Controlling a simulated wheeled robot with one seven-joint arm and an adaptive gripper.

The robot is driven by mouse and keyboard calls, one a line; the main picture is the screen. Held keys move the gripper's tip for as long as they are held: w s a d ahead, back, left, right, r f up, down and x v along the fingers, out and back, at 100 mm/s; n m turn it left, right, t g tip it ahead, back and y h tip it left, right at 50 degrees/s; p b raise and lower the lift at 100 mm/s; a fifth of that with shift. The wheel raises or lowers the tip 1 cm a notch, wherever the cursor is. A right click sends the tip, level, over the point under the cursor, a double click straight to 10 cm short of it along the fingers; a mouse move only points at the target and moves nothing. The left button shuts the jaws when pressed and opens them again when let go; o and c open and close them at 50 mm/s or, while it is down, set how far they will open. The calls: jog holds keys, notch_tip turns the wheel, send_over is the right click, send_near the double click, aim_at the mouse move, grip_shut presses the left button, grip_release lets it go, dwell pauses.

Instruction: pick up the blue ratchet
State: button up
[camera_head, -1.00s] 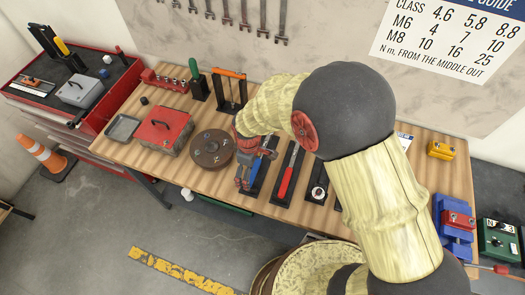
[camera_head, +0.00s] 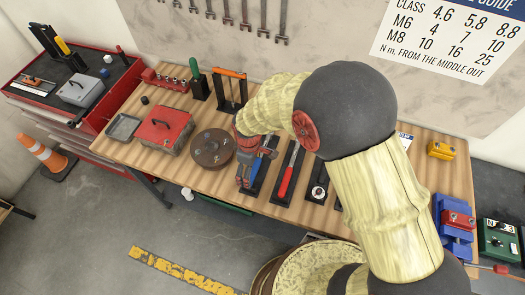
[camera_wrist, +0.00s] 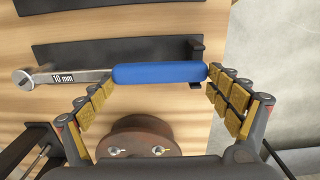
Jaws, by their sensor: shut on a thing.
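The blue ratchet has a blue handle (camera_wrist: 160,73) and a metal shaft marked 10 mm, with a round head at the left of the wrist view. In the head view a strip of its blue (camera_head: 254,171) shows beside my gripper (camera_head: 245,175), over a black holder on the bench. In the wrist view my gripper (camera_wrist: 160,78) has its padded fingers far apart, one at each end of the blue handle, and is shut on it lengthwise. The ratchet still lies along its black holder (camera_wrist: 120,50). Any gap beneath it cannot be seen.
A brown round disc (camera_head: 212,148) stands close left of my gripper. A red-handled tool (camera_head: 290,172) lies on a black holder just to the right. A red-lidded box (camera_head: 163,130) and an upright orange-handled tool (camera_head: 229,73) are further left and behind.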

jog(key=shift+s+d+f, duration=0.15)
jog(key=shift+s+f, duration=0.05)
jog(key=shift+w+r, duration=0.15)
jog(key=shift+r, duration=0.35)
notch_tip(320, 180, up, 3)
jog(key=shift+f, duration=0.1)
jog(key=s+d+r, duration=0.9)
jog(key=s, duration=0.1)
jog(key=shift+d+r+p, duration=0.2)
jog(key=shift+p, duration=0.15)
jog(key=o, duration=1.2)
jog(key=c, duration=1.6)
